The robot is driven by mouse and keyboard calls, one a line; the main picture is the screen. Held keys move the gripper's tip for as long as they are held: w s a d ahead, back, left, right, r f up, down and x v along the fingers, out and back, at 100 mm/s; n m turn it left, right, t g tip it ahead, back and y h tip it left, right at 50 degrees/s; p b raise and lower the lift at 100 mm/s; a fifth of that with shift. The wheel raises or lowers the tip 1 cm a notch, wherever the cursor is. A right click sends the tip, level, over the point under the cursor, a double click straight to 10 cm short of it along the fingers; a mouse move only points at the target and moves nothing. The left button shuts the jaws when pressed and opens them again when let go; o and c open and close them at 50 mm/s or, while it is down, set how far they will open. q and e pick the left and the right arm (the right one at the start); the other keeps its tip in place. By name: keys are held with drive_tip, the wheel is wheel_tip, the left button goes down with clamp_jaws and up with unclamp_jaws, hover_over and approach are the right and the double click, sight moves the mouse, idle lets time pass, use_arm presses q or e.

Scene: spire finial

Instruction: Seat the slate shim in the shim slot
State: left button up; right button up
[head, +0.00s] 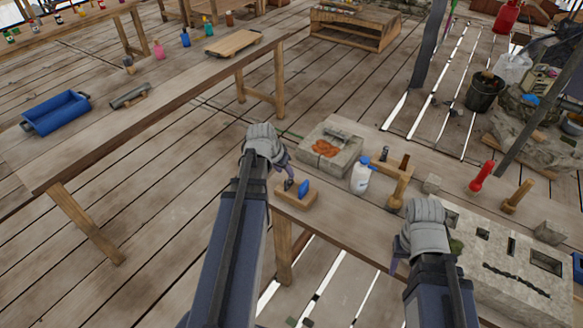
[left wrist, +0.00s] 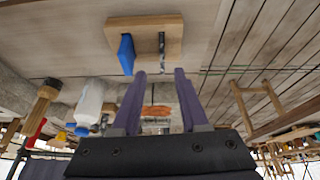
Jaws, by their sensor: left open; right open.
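A small wooden block (head: 284,199) stands at the near edge of the work table, with a blue piece (head: 303,188) and a thin dark piece, likely the slate shim (head: 288,184), upright in it. The left wrist view shows the blue piece (left wrist: 126,54) left of the dark shim (left wrist: 162,50). My left gripper (left wrist: 160,73) is open and empty, its fingertips pointing towards the shim and apart from it. My right gripper (head: 399,252) is open, beside a grey stone block (head: 490,285) with several dark openings. I cannot tell which is the shim slot.
A stone slab (head: 345,160) with an orange patch, a white bottle (head: 360,177), a wooden mallet (head: 398,190) and a red-handled tool (head: 481,176) stand on the work table. Another table with a blue tray (head: 56,112) is at left, with open floor between.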

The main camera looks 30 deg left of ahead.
sight(289, 184)
use_arm(q)
drive_tip(key=b+x, duration=0.7)
drive_tip(key=shift+w+a+f, duration=0.2)
drive_tip(key=shift+r, duration=0.1)
use_arm(e)
wheel_tip(289, 184, down, 6)
drive_tip(key=shift+f, duration=0.2)
use_arm(q)
clamp_jaws()
idle(0.5)
